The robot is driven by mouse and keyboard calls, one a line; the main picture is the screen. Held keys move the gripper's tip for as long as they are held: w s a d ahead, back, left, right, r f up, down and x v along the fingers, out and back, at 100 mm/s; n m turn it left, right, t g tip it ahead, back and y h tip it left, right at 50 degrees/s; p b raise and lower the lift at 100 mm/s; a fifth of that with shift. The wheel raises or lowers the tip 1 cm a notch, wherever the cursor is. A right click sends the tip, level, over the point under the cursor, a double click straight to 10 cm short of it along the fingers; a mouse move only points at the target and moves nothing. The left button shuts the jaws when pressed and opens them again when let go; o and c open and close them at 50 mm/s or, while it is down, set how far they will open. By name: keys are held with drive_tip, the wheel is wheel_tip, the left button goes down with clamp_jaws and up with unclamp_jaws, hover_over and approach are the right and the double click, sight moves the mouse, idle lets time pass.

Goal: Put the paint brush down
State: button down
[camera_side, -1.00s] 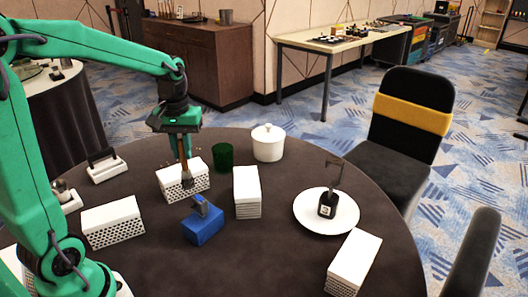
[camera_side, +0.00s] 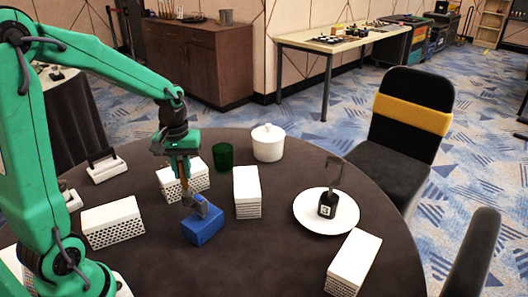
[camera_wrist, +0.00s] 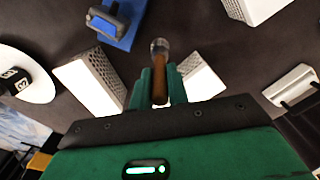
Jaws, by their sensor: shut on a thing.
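My gripper (camera_side: 179,160) is shut on the paint brush (camera_side: 184,186), just above the dark round table (camera_side: 275,245). The brush hangs nearly upright, tip down, beside the upper left of a blue block (camera_side: 203,229) with a grey piece on top. I cannot tell from the side view whether they touch. In the wrist view, the brown handle (camera_wrist: 160,82) sticks out from between the green fingers (camera_wrist: 158,90), with its grey end beyond. The blue block (camera_wrist: 126,36) lies apart from it at upper left there.
White perforated boxes (camera_side: 247,191) stand around the brush, one (camera_side: 181,180) close behind it. A green cup (camera_side: 223,156) and a lidded white pot (camera_side: 268,143) stand at the back. The table's front middle is clear.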

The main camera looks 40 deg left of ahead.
sight(186, 188)
drive_tip(key=shift+f, duration=2)
drive_tip(key=c, duration=1.4)
unclamp_jaws()
drive_tip(key=shift+o, duration=0.2)
wheel_tip(186, 188, up, 12)
drive_tip(key=shift+r, duration=0.15)
